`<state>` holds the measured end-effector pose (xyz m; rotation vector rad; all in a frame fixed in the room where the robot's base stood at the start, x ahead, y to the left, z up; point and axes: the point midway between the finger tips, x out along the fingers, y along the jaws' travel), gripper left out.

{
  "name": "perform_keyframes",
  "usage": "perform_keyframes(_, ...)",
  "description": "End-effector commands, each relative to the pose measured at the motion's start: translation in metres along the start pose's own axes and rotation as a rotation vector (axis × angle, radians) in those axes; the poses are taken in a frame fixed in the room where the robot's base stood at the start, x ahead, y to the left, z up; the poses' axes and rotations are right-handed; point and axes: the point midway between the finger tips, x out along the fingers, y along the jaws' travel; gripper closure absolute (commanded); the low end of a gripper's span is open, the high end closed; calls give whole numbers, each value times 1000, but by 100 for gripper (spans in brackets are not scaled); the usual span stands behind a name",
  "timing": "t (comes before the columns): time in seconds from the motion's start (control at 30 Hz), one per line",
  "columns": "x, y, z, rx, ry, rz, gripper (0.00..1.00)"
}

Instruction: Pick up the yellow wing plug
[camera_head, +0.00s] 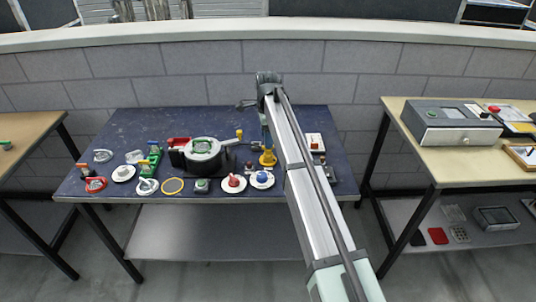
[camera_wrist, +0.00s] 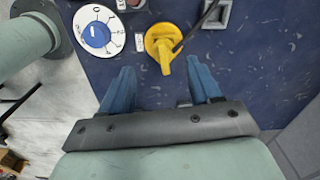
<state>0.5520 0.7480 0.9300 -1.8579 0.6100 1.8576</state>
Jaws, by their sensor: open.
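The yellow wing plug (camera_wrist: 163,42) shows in the wrist view, upper middle, on the dark blue table. It has a round top and a narrow wing pointing down in the picture, toward my gripper. In the head view it is a small yellow shape (camera_head: 267,158) on the right part of the blue table (camera_head: 120,127), beside my arm. My gripper (camera_wrist: 158,80) is open, with its two blue fingers apart and nothing between them. The fingertips lie just short of the plug in the wrist view, the right one close to its wing. The height gap is hard to tell.
A blue knob on a white dial (camera_wrist: 97,33) lies left of the plug. A grey square part (camera_wrist: 216,14) lies to the upper right. In the head view, a round grey-and-black device (camera_head: 203,152) and several small knobs fill the table's left and middle.

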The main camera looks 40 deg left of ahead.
Motion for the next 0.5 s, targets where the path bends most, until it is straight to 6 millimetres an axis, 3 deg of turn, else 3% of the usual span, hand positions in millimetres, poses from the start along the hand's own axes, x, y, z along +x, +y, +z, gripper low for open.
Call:
perform_keyframes(0.27,16,-1,-1,0,0,1,37)
perform_keyframes(0.5,45,-5,-5,0,0,2,37)
